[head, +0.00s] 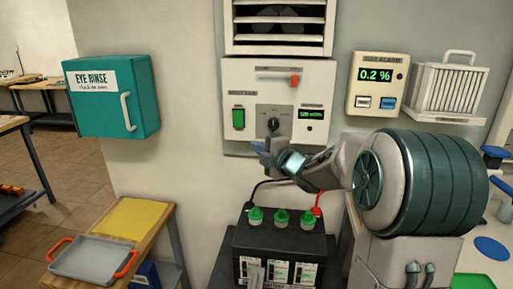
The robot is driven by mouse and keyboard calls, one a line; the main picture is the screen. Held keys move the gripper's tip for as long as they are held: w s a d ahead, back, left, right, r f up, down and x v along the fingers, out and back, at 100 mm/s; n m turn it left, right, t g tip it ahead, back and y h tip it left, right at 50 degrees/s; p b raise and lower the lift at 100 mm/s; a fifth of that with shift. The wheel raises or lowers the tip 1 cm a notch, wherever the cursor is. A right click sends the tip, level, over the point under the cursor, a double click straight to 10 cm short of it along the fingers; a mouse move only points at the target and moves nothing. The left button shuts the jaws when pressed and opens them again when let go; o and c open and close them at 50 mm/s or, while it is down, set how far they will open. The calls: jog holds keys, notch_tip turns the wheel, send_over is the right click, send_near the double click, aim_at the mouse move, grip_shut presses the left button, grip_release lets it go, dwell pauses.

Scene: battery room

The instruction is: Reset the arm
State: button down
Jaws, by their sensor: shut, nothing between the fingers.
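My gripper (261,150) is shut and empty. It points left, in front of the lower edge of the white wall panel (250,82) and just below its dark rotary knob (273,124). I cannot tell whether the fingertips touch the panel. My arm reaches in from the right, with a large dark, ribbed joint across the right side of the view. The arm hides part of the wall and bench behind it.
A black battery (285,239) with green caps and red and black leads stands below my gripper. A teal eye rinse box (112,96) hangs at left. A grey tray (90,259) with orange handles lies on a wooden bench. A meter (378,84) reads 0.2 %.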

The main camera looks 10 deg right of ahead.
jog(key=s+a+f+m+g+h, duration=0.1)
jog(key=s+f+m+g+h, duration=0.1)
jog(key=s+f+m+g, duration=0.2)
jog(key=s+a+f+m+g+h, duration=0.1)
jog(key=s+f+m+g, duration=0.3)
jog(key=s+m, duration=0.6)
jog(key=s+a+f+m+g+h+p, duration=0.1)
jog(key=s+m, duration=0.7)
jog(key=s, duration=1.3)
notch_tip(320, 180, down, 3)
jog(key=a+g+h, duration=0.1)
jog(key=g+h, duration=0.1)
jog(key=g, duration=0.2)
jog(key=shift+h, duration=0.4)
jog(key=shift+a, duration=0.1)
